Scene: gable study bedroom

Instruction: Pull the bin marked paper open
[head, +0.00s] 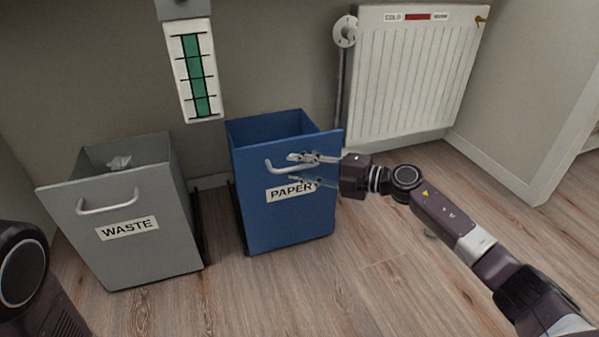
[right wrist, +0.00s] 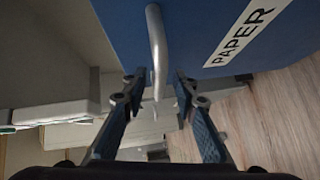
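The blue bin marked PAPER (head: 290,220) stands on the floor in the middle of the head view, its top open. Its light bar handle (head: 282,168) is on the upper front, and the handle (right wrist: 157,45) also shows in the right wrist view. My right gripper (head: 292,168) is at the handle, with its fingers apart. In the right wrist view the handle runs down between the two fingertips, with a gap on each side. I cannot tell whether either finger touches it. My left gripper is out of view.
A grey bin marked WASTE (head: 130,235), with crumpled paper (head: 119,162) inside, stands to the left. A white radiator (head: 410,80) is on the wall at back right. A green-striped panel (head: 194,75) hangs above the bins. The wooden floor (head: 300,295) in front is clear.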

